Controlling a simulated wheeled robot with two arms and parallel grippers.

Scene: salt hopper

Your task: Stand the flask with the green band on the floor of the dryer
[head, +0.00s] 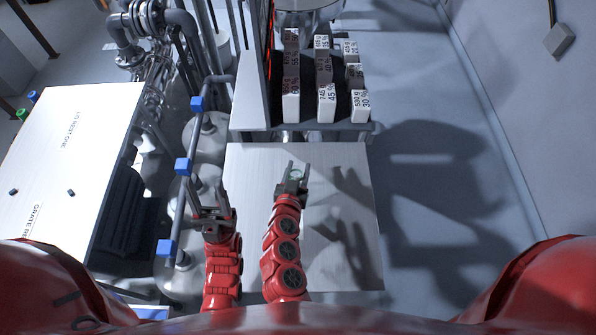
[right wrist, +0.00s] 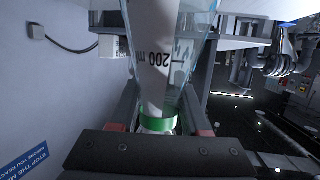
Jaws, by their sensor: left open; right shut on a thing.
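The flask (right wrist: 155,65) fills the middle of the right wrist view. It is clear glass with a "200 ml" mark, pale contents and a green band (right wrist: 158,118) around its narrow part between my fingers. My right gripper (head: 292,177) is shut on it; in the head view only a small pale-green part of the flask (head: 296,174) shows between the fingers, above the steel bench top. My left gripper (head: 213,205) is open and empty, left of the right one near the bench's left edge. I cannot tell which thing is the dryer.
A steel bench top (head: 345,240) lies below my arms, mostly clear. Behind it, a rack carries several labelled blocks (head: 326,106). A rail with blue clamps (head: 183,166) and a white panel (head: 60,160) stand to the left. Open floor (head: 435,200) lies to the right.

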